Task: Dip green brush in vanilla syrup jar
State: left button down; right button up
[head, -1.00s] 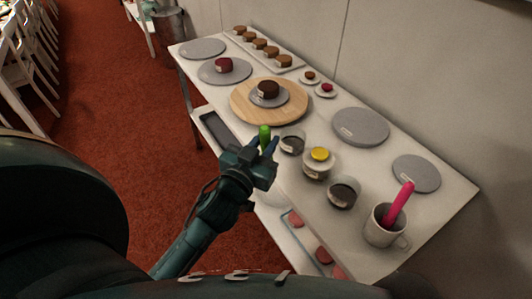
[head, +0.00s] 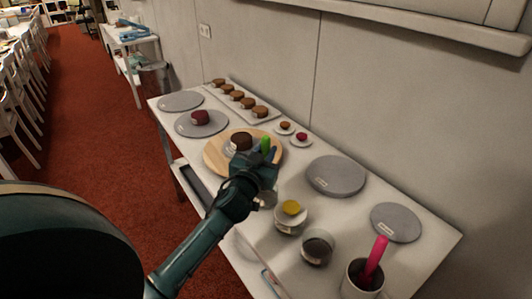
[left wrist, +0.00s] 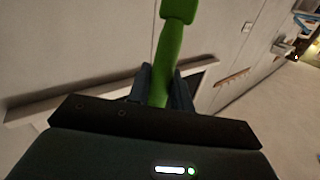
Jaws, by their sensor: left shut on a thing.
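My left gripper (head: 263,158) is shut on the green brush (head: 265,144). The brush also shows in the left wrist view (left wrist: 168,55), between the fingers. In the head view the gripper is in front of the round wooden board's right side. A jar with a yellow top (head: 291,208) stands just below and right of the gripper. A dark-filled glass jar (head: 318,247) stands nearer to me. Another jar (head: 268,199) is mostly hidden behind the gripper. I cannot read which jar is vanilla syrup. The brush's lower end is hidden. My right gripper is not in view.
A white mug (head: 355,284) with a pink brush (head: 376,260) stands at the near right. Grey turntables (head: 335,176) and the wooden board (head: 214,152) with a dark cake (head: 241,141) fill the table. A wall runs along the back.

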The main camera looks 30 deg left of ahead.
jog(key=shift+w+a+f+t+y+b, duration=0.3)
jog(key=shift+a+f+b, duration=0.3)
jog(key=shift+b, duration=1.3)
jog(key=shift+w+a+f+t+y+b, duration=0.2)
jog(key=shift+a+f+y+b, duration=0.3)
jog(key=shift+b, duration=1.35)
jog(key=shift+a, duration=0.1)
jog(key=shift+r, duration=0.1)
